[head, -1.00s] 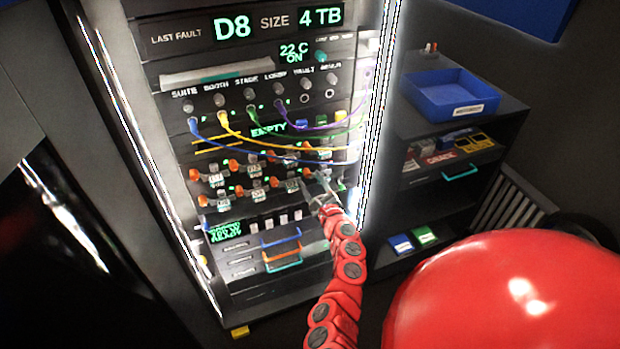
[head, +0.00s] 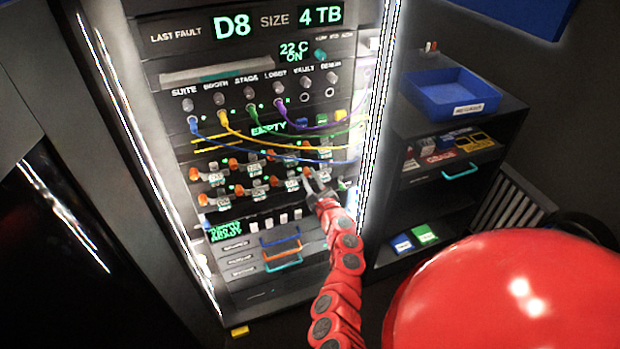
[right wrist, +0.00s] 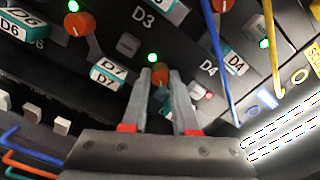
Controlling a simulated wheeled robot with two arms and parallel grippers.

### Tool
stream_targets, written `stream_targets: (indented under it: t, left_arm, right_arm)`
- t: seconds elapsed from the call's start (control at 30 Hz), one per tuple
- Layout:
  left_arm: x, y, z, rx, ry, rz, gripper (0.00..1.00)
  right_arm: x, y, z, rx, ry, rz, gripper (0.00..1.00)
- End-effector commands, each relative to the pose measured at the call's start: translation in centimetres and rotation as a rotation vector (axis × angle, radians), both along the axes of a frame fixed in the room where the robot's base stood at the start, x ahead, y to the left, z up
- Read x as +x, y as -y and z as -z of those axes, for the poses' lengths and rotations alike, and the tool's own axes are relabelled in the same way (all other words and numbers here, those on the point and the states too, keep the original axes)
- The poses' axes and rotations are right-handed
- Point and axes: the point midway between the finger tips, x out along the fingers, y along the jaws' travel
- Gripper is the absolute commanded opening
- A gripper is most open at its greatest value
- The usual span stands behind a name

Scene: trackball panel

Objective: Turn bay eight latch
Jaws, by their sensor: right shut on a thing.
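The bay eight latch has an orange knob (head: 306,172) at the right end of the lower bay row in the head view. It also shows in the right wrist view (right wrist: 160,76), under a lit green dot. My right gripper (head: 314,184) reaches this latch from below right. In the right wrist view its two grey fingers (right wrist: 163,84) stand on either side of the latch and are shut on it. The fingers hide most of the latch body and its label. The latch's exact angle is hard to tell. My left gripper is not in view.
The D7 label (right wrist: 107,73) and D4 label (right wrist: 236,65) lie close to the fingers. Blue (head: 290,157) and yellow cables cross the panel just above. Coloured handles (head: 281,246) stick out below. A blue bin (head: 450,95) stands on a shelf at right.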

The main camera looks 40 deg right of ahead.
Motion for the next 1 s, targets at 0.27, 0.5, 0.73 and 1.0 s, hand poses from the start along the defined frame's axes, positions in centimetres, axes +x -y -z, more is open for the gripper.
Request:
stream_targets:
  t: [0.27, 0.5, 0.73, 1.0]
  left_arm:
    - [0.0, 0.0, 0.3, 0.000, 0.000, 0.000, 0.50]
    - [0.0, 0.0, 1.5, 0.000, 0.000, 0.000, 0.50]
    - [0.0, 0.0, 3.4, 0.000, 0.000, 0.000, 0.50]
    - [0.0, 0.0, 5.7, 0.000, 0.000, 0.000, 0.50]
  right_arm:
    - [0.0, 0.0, 0.1, -0.017, -0.003, -0.001, 0.00]
    - [0.1, -0.2, 0.3, -0.117, -0.027, -0.003, 0.00]
    - [0.1, -0.1, 0.4, -0.303, -0.070, -0.002, 0.00]
    - [0.1, -0.1, 0.3, -0.553, -0.130, -0.002, 0.00]
